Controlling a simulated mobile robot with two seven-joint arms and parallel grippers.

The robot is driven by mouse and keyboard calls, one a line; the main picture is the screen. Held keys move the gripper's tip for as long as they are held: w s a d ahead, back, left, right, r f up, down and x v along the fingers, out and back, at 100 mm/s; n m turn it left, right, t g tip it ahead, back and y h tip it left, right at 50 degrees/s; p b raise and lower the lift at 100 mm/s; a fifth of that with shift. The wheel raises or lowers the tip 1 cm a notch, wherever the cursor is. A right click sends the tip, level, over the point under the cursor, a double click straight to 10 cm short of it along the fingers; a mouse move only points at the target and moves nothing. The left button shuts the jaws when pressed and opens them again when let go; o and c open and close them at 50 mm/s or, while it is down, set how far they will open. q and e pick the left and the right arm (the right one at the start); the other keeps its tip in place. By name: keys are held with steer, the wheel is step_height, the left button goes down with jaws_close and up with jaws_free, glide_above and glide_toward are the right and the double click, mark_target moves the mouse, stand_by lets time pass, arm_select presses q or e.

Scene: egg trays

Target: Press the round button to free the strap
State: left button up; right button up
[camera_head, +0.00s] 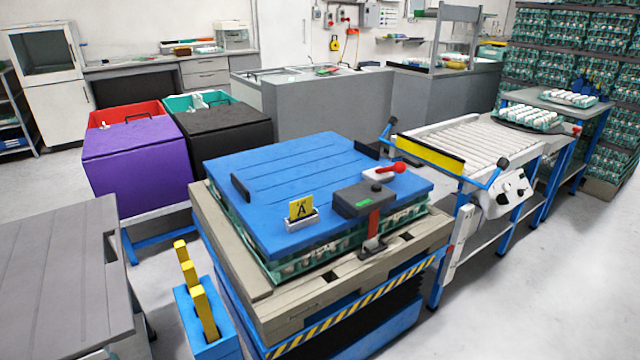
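A dark grey strap box (365,199) sits on the front right of a blue lid (290,180). It has a green display on its face and a small round knob (376,187) on top, which may be the button. A red strap (374,222) runs from the box down over the lid's front edge to a dark fitting (374,246) on the pallet. A red lever with a ball end (398,168) stands on a pale base behind the box. The lid lies on stacked green egg trays (315,257). Neither of my grippers is in view.
A yellow "A" card (301,207) stands on the lid, with black handles at its sides. The stack rests on a beige pallet (310,290) over a striped lift. A roller conveyor (470,145) is at right, a blue holder with yellow bars (205,325) at front left.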

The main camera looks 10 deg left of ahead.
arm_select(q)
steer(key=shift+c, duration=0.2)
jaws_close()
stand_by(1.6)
